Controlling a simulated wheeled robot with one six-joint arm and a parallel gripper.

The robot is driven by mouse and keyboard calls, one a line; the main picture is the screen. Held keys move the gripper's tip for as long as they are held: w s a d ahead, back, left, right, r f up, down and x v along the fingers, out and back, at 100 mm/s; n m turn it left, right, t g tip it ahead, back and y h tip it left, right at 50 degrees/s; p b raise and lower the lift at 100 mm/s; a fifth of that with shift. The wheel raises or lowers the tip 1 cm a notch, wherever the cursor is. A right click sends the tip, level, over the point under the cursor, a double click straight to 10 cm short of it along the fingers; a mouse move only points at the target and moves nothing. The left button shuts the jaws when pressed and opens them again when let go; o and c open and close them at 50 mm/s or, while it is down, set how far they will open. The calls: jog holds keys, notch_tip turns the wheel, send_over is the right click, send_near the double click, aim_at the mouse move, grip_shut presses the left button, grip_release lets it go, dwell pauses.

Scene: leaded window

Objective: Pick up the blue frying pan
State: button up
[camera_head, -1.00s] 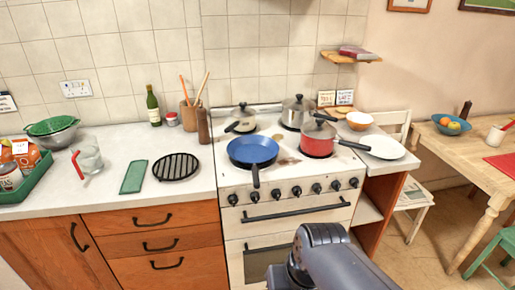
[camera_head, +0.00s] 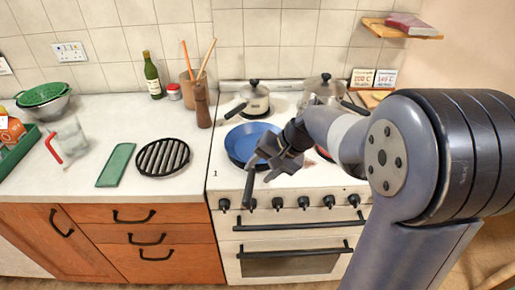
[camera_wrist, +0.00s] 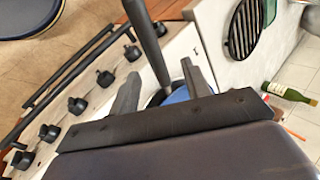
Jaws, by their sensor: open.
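The blue frying pan (camera_head: 240,142) sits on the front left of the white stove top. Its dark handle (camera_head: 249,190) points toward the stove's front edge. My gripper (camera_head: 262,168) is over the pan's near right side, close to the handle, and hides part of the pan. In the wrist view my gripper (camera_wrist: 160,78) is open, with the dark handle (camera_wrist: 148,42) lying between its two fingers in the picture. Whether the fingers are down at the handle's height is hard to tell. A bit of the blue pan (camera_wrist: 177,95) shows between the fingers.
A lidded pot (camera_head: 254,100) stands behind the pan and another lidded pot (camera_head: 326,90) at the back right. My arm mostly hides the red pot. Left on the counter lie a black grill trivet (camera_head: 163,157) and a green board (camera_head: 115,166). Knobs (camera_head: 304,202) line the stove front.

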aim_at(252, 180)
jog(key=shift+d+f+p+x, duration=0.1)
jog(key=shift+d+p+x, duration=0.1)
jog(key=shift+x, duration=1.55)
jog(key=shift+d+f+p+x, duration=0.1)
jog(key=shift+p+x, duration=0.05)
jog(key=shift+x, duration=1.55)
jog(key=shift+s, duration=0.1)
jog(key=shift+c, duration=0.6)
grip_shut()
jog(key=shift+r, duration=0.1)
